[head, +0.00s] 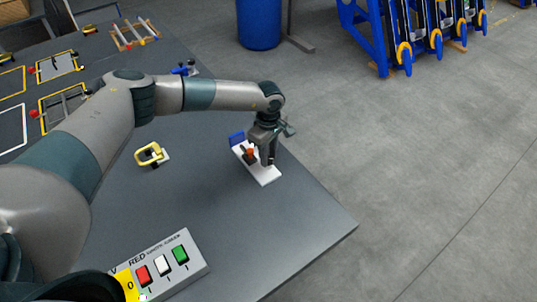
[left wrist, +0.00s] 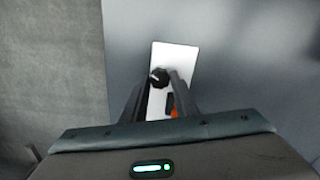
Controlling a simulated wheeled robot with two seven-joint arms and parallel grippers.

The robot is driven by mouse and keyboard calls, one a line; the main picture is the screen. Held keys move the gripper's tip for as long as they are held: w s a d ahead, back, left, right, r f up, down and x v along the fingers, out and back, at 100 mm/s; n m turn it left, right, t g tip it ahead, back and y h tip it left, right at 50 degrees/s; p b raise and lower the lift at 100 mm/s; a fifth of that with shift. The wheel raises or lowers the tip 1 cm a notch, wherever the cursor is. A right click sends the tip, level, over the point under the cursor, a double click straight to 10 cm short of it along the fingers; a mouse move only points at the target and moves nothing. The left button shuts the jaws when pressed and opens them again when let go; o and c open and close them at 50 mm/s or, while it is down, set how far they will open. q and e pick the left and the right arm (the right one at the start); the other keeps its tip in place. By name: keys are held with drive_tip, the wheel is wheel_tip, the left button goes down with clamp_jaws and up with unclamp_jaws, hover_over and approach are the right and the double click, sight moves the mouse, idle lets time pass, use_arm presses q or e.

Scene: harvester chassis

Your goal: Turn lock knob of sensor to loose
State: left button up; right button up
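The sensor is a white plate (head: 264,175) with a blue block (head: 237,138) at its far end and an orange part (head: 251,153) on top. It lies near the right edge of the grey table. My left gripper (head: 268,160) points down over the plate. In the left wrist view a round black knob (left wrist: 160,77) with a white mark shows between the fingertips of my left gripper (left wrist: 160,80). The fingers stand apart, about a knob's width; contact is not clear. An orange part (left wrist: 171,105) shows beside the right finger. My right gripper is not in view.
A button box (head: 165,267) with red, white and green switches is at the near edge. Framed trays (head: 58,66) and a small rack (head: 133,35) are farther back. The table right of the plate is clear.

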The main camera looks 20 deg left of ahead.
use_arm(q)
drive_tip(key=c, duration=0.4)
drive_tip(key=shift+c, duration=0.2)
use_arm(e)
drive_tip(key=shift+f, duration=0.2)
